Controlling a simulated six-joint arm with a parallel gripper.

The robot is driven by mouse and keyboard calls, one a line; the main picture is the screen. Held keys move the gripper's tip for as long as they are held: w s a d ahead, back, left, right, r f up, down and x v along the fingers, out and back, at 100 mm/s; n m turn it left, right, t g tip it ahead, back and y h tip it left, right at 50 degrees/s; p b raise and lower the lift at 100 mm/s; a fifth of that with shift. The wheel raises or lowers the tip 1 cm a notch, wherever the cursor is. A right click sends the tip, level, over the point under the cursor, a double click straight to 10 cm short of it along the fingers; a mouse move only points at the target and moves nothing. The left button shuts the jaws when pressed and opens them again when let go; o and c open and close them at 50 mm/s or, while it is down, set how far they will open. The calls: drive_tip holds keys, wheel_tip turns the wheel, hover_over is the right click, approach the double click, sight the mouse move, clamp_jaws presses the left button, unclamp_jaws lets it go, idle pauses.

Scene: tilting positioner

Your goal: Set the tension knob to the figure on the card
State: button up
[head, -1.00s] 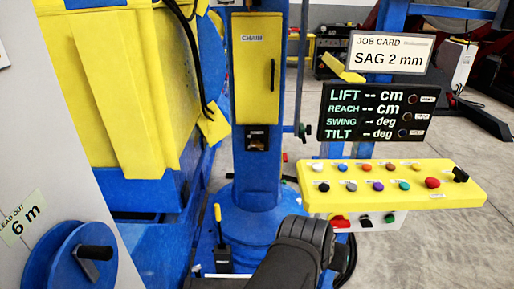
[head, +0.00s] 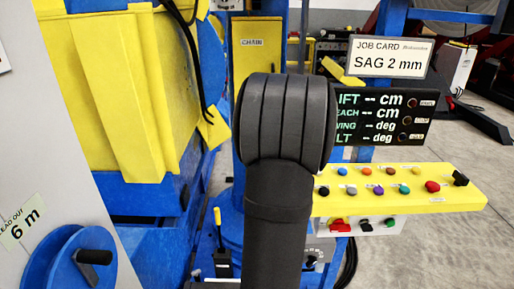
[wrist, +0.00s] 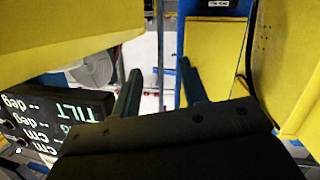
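The job card (head: 389,57) at the upper right reads SAG 2 mm. Below the yellow console, a grey panel (head: 325,246) with dial-like markings and a small dark knob (head: 312,260) shows beside my arm. Its label and setting are too small to read, and I cannot tell whether it is the tension knob. My gripper (wrist: 160,88) shows in the wrist view, its two fingers apart with nothing seen between them. In the head view my dark arm hides it. A yellow panel (wrist: 215,60) lies beyond the fingers.
The yellow button console (head: 400,202) and a black readout (head: 385,115) stand right of my arm. The yellow CHAIN door (head: 253,45) is partly hidden behind it. A blue reel (head: 65,265) with a black handle stands at lower left. Yellow-blue machinery (head: 125,95) fills the left.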

drive_tip(key=w+a+f+n+t+y, duration=0.3)
drive_tip(key=w+a+f+n, duration=0.9)
drive_tip(key=w+f+n, duration=0.35)
drive_tip(key=w, duration=1.6)
drive_tip(key=shift+w+d+f+m, duration=0.15)
drive_tip(key=shift+w+d+m, duration=0.05)
drive_tip(key=shift+w+m, duration=0.15)
clamp_jaws()
